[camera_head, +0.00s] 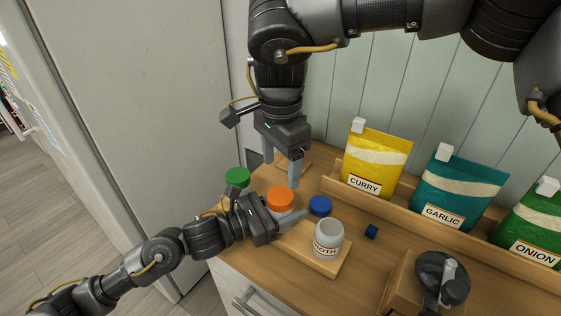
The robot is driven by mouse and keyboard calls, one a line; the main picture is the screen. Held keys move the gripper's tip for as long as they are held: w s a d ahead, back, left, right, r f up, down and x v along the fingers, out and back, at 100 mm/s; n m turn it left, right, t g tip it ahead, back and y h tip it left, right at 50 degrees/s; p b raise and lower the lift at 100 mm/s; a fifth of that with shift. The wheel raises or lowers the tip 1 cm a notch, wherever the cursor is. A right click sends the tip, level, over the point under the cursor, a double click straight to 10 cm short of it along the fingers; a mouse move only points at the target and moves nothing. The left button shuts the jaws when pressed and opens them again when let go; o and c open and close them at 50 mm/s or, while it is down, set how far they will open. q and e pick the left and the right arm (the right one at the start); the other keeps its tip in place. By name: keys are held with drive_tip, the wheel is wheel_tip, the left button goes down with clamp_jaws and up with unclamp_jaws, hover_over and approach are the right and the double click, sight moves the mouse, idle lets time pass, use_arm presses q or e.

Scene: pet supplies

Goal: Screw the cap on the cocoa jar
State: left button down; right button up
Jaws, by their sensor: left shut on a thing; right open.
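A jar with an orange cap (281,199) stands near the wooden board; its label is hidden. My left gripper (296,220) appears shut around its body, just below the cap, with one finger in front of it. The cap looks level on top; whether it is threaded tight I cannot tell. My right gripper (281,172) is open, pointing down above the orange cap, with its fingers apart and empty. An open, capless pale jar (328,240), its label partly readable as "OTH", stands on the board (318,266) right of my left fingertips. No label reading "cocoa" is visible.
A green cap (237,178) and a blue cap (320,206) are close by. Curry (376,162), garlic (458,193) and onion (534,228) bags stand behind. A wooden grinder-like device (402,288) occupies the front right.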

sight(280, 195)
idle(0.3)
drive_tip(key=shift+f, duration=4)
drive_tip(key=shift+c, duration=0.4)
drive_tip(key=c, duration=0.9)
drive_tip(key=m, duration=0.5)
drive_tip(key=shift+c, duration=0.2)
drive_tip(key=m, duration=0.4)
drive_tip(key=shift+m, duration=0.3)
drive_tip(key=o, duration=1.1)
